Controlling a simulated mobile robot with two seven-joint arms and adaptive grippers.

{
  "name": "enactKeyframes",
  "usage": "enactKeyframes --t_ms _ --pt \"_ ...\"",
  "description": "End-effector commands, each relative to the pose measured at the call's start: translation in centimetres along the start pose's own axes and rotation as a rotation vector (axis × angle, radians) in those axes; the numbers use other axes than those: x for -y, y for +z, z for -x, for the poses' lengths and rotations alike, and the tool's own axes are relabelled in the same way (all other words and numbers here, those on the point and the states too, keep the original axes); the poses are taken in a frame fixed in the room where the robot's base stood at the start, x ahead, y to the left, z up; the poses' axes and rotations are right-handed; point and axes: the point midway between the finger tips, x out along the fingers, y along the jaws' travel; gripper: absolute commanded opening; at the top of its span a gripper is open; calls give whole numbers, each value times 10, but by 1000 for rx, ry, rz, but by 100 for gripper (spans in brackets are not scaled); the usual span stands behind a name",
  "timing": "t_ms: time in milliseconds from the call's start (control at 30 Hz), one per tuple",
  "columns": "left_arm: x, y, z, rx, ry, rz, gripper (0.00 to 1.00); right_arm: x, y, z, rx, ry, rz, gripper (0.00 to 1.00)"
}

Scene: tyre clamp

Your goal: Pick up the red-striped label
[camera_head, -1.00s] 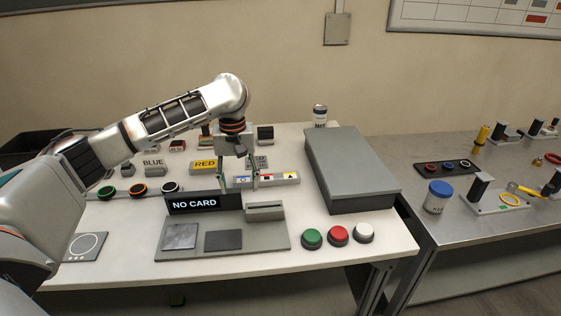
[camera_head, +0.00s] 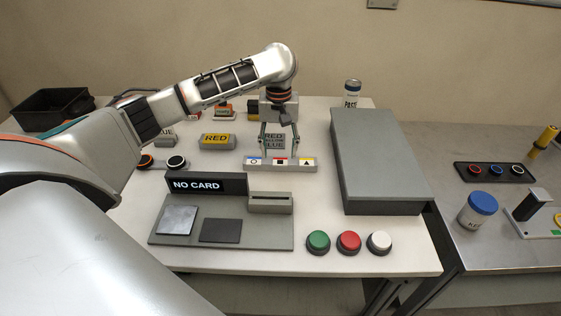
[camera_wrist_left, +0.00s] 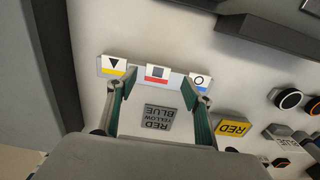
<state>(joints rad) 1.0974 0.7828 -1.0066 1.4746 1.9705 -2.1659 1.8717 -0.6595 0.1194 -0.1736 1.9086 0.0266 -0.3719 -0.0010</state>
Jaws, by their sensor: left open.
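The red-striped label (camera_head: 280,161) is the middle one of three small white labels on a low pale holder (camera_head: 280,168). In the left wrist view it is a white tile (camera_wrist_left: 157,74) with a dark square and a red stripe. My left gripper (camera_head: 280,154) points down at the holder, its two fingers spread on either side of the middle label. In the wrist view the open fingers (camera_wrist_left: 160,94) are just short of the labels, with nothing between them. I cannot tell the exact height gap. My right gripper is not in view.
Blue-striped (camera_head: 255,161) and yellow-striped (camera_head: 306,161) labels flank it closely. A grey sign block (camera_head: 274,139) stands behind, a "NO CARD" display (camera_head: 206,185) in front. A large grey box (camera_head: 380,155) is to the right; a RED block (camera_head: 217,141) is to the left.

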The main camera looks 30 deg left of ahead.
Motion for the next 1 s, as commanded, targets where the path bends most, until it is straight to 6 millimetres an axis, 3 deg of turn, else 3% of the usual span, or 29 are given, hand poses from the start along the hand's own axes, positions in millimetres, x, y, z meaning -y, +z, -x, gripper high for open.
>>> enactKeyframes --t_ms 100,233,900,1000 --pt "-3 -1 -19 5 0 1 51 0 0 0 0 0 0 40" --pt "-3 -1 -30 2 0 1 51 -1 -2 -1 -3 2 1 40" --pt "-2 -2 -34 1 0 1 51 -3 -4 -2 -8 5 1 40" --pt "-2 -2 -34 1 1 1 32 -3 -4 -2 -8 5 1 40"
